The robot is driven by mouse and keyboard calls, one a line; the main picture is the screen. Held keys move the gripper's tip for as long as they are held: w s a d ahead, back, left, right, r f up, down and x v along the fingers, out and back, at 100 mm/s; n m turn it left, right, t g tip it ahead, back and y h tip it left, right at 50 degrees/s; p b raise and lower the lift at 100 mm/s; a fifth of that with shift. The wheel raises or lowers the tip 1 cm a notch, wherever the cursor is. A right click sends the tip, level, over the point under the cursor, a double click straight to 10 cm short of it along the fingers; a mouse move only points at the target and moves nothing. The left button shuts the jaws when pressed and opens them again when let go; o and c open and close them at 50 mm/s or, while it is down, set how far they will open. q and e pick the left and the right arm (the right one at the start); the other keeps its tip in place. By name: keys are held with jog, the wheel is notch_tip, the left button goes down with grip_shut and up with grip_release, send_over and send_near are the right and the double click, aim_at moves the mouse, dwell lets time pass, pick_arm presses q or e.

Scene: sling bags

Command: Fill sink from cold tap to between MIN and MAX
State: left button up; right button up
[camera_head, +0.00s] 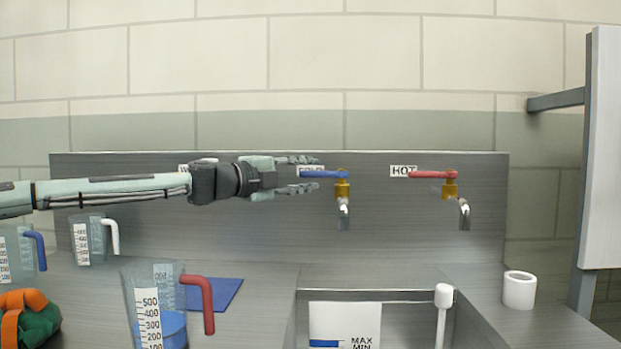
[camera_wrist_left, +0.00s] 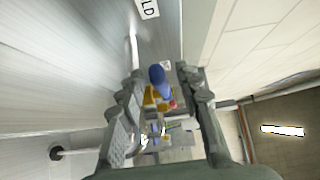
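The cold tap (camera_head: 342,190) has a brass body, a blue lever (camera_head: 325,173) pointing left and a metal spout; no stream shows below it. My left gripper (camera_head: 308,174) is open, with its fingers above and below the lever's left end. In the left wrist view the blue lever (camera_wrist_left: 157,76) shows between the open fingers (camera_wrist_left: 160,98), with clear gaps. The sink (camera_head: 400,296) is at the bottom, holding a white MAX/MIN sign (camera_head: 344,318) with a blue mark; its bottom is cut off and I cannot tell the water level. My right gripper is not in view.
The hot tap (camera_head: 450,186) with a red lever stands to the right. A white-topped post (camera_head: 443,300) stands in the sink. Measuring jugs (camera_head: 150,300), a blue mat (camera_head: 213,291) and an orange-green bundle (camera_head: 28,320) are left; a white cup (camera_head: 519,290) is right.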

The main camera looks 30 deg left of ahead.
pick_arm(q)
jog(key=shift+w+d, duration=0.25)
jog(key=shift+w, duration=0.4)
jog(key=shift+c, duration=0.2)
grip_shut()
